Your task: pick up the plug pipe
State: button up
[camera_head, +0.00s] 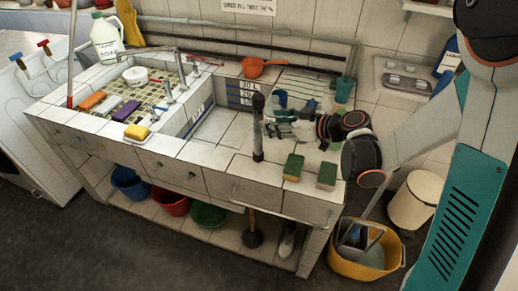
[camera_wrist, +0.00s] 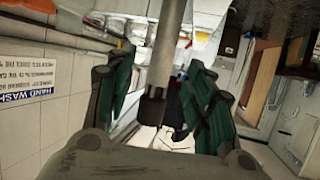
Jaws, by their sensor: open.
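The plug pipe (camera_head: 258,135) is a slim grey tube with dark ends. It stands upright near the front of the tiled counter in the head view. In the wrist view the plug pipe (camera_wrist: 166,48) runs between my two green-padded fingers, with a dark end low in the gap. My gripper (camera_head: 271,118) is just right of the pipe in the head view, reaching toward it from the right. My gripper (camera_wrist: 160,98) is open, with a finger on each side of the pipe. I cannot tell whether either finger touches it.
Two green-and-yellow sponges (camera_head: 293,168) (camera_head: 327,175) lie at the counter's front right edge. A sink basin (camera_head: 214,124) is left of the pipe. An orange pan (camera_head: 264,67) and a teal cup (camera_head: 344,88) stand behind. A yellow bucket (camera_head: 390,268) is on the floor at right.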

aim_at(258, 121)
jog(key=b+x, duration=0.2)
jog(key=x, duration=0.5)
jog(key=shift+a, duration=0.2)
grip_shut()
